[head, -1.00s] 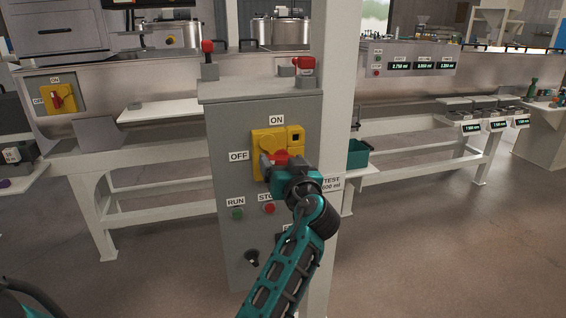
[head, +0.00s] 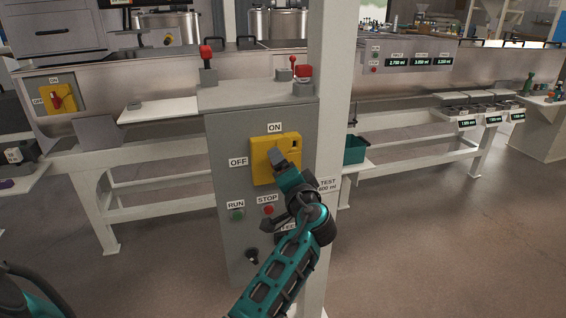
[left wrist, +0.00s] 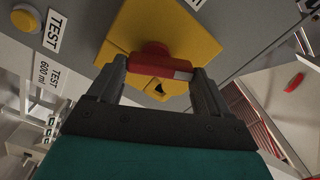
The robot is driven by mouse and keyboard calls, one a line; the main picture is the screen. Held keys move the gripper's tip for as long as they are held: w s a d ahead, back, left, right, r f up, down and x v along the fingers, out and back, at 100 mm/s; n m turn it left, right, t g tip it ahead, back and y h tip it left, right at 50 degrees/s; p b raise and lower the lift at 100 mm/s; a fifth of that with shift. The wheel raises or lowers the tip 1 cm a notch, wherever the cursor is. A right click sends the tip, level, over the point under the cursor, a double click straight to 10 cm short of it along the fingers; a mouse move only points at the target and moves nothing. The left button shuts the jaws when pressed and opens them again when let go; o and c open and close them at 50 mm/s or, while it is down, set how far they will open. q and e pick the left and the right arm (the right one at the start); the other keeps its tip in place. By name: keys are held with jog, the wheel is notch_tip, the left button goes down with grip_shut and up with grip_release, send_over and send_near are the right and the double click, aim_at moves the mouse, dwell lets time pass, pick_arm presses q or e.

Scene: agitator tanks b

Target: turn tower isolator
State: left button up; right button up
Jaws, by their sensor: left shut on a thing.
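The tower isolator is a yellow switch box (head: 262,150) on the front of a grey cabinet, with ON above it and OFF to its left. My left gripper (head: 281,160) is in front of the yellow box and hides the red handle in the head view. In the left wrist view, the red handle (left wrist: 150,61) lies between the two fingers of my left gripper (left wrist: 161,70), which is shut on it. The yellow plate (left wrist: 125,40) shows behind it. The handle's exact angle against the ON and OFF labels cannot be told. My right gripper is not in view.
Below the isolator are a green RUN button (head: 237,215) and a red STOP button (head: 268,210). Red-topped levers (head: 207,65) stand on the cabinet. A white post (head: 333,120) rises close at its right. Another yellow isolator (head: 58,98) is at the far left.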

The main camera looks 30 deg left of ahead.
pick_arm(q)
jog(key=m+p, duration=0.1)
jog(key=m, duration=0.1)
jog(key=m+p, duration=0.2)
jog(key=m, duration=0.1)
jog(key=shift+w+d+r, duration=0.1)
jog(key=shift+w+r, duration=0.05)
jog(key=shift+w, duration=0.05)
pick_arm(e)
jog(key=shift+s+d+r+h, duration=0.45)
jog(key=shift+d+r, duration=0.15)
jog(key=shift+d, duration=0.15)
pick_arm(q)
jog(key=shift+m, duration=0.4)
jog(key=o, duration=1)
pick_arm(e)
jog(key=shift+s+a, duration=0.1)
pick_arm(q)
jog(key=shift+f, duration=0.25)
